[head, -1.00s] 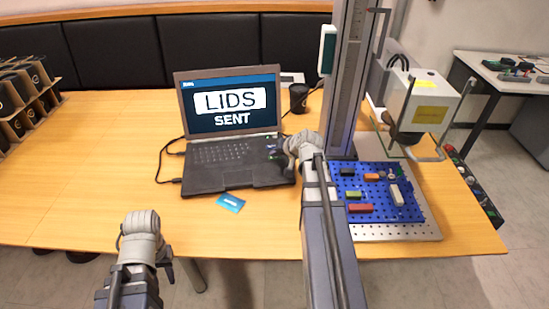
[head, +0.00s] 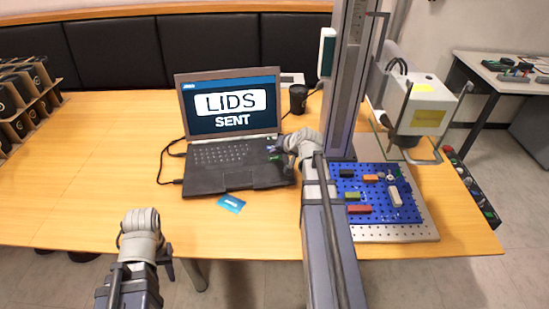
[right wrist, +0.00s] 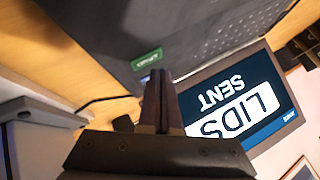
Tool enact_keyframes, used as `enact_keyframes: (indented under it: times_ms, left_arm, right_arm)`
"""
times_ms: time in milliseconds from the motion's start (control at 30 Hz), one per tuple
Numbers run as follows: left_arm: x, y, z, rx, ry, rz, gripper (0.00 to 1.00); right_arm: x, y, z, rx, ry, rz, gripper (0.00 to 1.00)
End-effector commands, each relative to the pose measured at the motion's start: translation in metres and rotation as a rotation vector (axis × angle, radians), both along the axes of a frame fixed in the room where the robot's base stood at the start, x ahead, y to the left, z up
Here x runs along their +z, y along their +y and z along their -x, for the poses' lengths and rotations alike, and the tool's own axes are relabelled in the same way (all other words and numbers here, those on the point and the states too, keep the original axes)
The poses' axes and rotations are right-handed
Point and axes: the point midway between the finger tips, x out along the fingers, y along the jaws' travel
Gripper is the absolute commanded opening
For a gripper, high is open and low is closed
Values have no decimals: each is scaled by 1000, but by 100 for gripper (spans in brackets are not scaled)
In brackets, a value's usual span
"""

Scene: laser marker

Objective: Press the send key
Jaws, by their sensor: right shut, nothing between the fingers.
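The black laptop (head: 215,182) stands open on the table, its screen (head: 231,103) reading "LIDS" in a white box with "SENT" below. A green key (head: 274,157) lies right of the keyboard. It also shows in the right wrist view (right wrist: 147,59), its label too small to read. My right gripper (right wrist: 161,80) is shut and empty, its fingertips beside the green key in that view; contact cannot be told. In the head view my right wrist partly covers the laptop's right side. My left gripper (head: 140,222) is low at the left, away from the laptop; its fingers are not discernible.
A blue card (head: 231,203) lies before the laptop. A black cup (head: 298,98) stands behind it. Right of my right arm are a blue pegboard (head: 411,212) with coloured blocks and the white marker head (head: 424,105). The table's left side is clear up to the rack (head: 50,95).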

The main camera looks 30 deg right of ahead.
Motion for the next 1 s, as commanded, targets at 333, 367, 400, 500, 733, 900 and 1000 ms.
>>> enact_keyframes:
  times_ms: [333, 367, 400, 500, 733, 900, 1000]
  left_arm:
    - [30, 0, 0, 0, 0, 0, 39]
    - [33, 0, 0, 0, 0, 0, 39]
    - [36, 0, 0, 0, 0, 0, 39]
    - [46, 0, 0, 0, 0, 0, 39]
    - [50, 0, 0, 0, 0, 0, 39]
    - [50, 0, 0, 0, 0, 0, 39]
    - [50, 0, 0, 0, 0, 0, 39]
  right_arm:
    - [30, 0, 0, 0, 0, 0, 0]
    - [32, 0, 0, 0, 0, 0, 0]
    - [36, 0, 0, 0, 0, 0, 0]
    - [46, 0, 0, 0, 0, 0, 0]
    - [50, 0, 0, 0, 0, 0, 0]
    - [50, 0, 0, 0, 0, 0, 0]
    - [50, 0, 0, 0, 0, 0, 0]
